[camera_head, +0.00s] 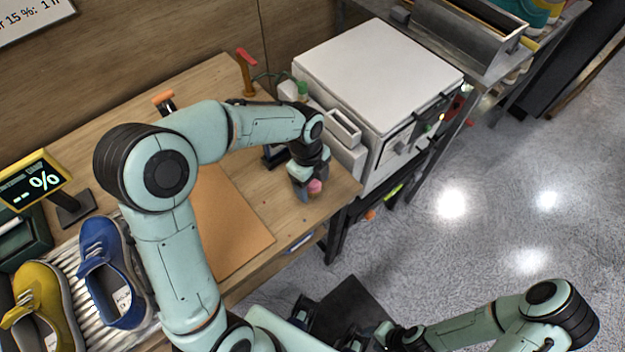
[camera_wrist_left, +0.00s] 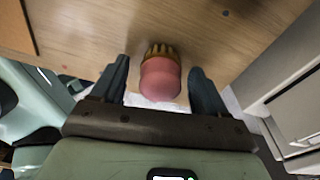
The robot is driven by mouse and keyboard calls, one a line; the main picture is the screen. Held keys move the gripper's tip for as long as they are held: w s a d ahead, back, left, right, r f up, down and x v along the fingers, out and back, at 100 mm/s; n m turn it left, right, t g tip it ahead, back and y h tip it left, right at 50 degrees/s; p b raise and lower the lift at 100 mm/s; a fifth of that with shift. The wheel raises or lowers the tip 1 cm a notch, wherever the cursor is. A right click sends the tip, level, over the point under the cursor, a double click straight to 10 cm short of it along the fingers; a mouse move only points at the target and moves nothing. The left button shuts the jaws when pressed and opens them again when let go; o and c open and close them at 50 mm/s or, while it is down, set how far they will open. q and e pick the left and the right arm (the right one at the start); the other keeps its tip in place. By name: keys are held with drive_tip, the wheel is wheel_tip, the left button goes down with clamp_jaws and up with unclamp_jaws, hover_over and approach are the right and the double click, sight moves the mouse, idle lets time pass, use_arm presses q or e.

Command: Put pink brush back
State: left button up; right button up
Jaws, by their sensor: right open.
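The pink brush (camera_head: 315,187) is near the right end of the wooden table in the head view, partly hidden by my left gripper (camera_head: 307,184). In the left wrist view the brush (camera_wrist_left: 160,78) shows a rounded pink body with tan bristles on its far side. It lies between the two dark fingers of my left gripper (camera_wrist_left: 160,88), with a visible gap on each side, so the gripper is open around it. My right gripper (camera_head: 365,343) is low in the head view, dark and hard to make out, away from the table.
A white box-shaped machine (camera_head: 380,75) stands behind and right of the brush. A brown mat (camera_head: 232,225) lies on the table. Blue (camera_head: 108,272) and yellow (camera_head: 45,300) sneakers stand at the left. A red-topped tool (camera_head: 246,72) and an orange-handled one (camera_head: 164,98) stand at the back.

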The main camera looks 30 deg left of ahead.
use_arm(q)
wheel_tip(320, 180, up, 12)
drive_tip(key=a+p, duration=0.1)
drive_tip(key=shift+w+a+p, duration=0.15)
drive_tip(key=shift+a+p, duration=0.05)
drive_tip(key=shift+p, duration=0.15)
idle(0.8)
